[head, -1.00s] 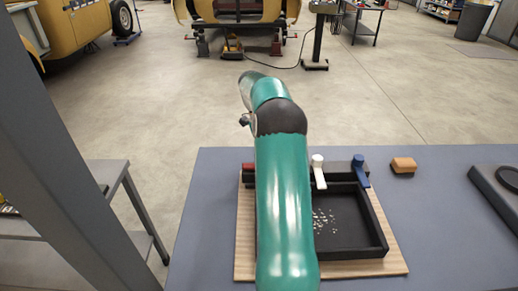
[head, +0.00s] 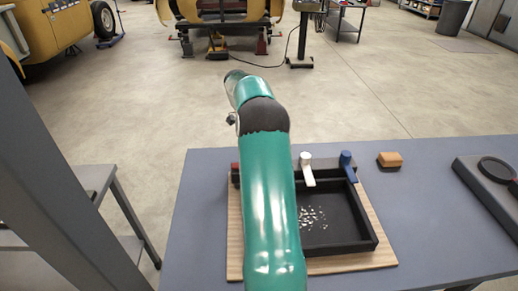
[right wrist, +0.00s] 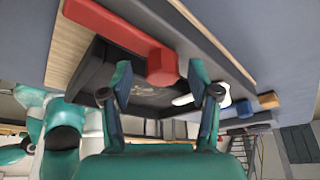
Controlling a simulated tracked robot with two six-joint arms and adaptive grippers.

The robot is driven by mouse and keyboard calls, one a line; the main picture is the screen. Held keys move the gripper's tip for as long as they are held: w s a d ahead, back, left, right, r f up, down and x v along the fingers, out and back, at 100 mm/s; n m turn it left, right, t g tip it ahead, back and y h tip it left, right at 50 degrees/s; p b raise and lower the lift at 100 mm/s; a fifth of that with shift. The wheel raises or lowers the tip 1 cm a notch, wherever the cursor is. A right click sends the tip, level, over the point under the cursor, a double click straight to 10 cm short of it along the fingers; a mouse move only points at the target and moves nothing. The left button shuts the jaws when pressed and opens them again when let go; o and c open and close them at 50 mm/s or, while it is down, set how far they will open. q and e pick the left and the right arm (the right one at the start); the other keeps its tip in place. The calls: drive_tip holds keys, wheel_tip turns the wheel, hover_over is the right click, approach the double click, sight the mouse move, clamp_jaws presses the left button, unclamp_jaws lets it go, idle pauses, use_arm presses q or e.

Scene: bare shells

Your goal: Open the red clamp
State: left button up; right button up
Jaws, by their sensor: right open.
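The red clamp (right wrist: 120,32) shows large in the right wrist view, a long red bar ending in a thick faceted knob. A white clamp (head: 307,168) and a blue clamp (head: 347,162) stand along the far edge of a black tray (head: 372,222). My left gripper is not in view.
The tray holds small pale bits and sits on a wooden board (head: 378,259) on a blue-grey table (head: 430,230). An orange-brown block (head: 390,159) lies right of the blue clamp. A dark grey object with a ring (head: 480,184) lies at the table's right.

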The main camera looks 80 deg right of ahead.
drive_tip(key=v, duration=0.7)
drive_tip(key=shift+w+r, duration=0.2)
idle(0.6)
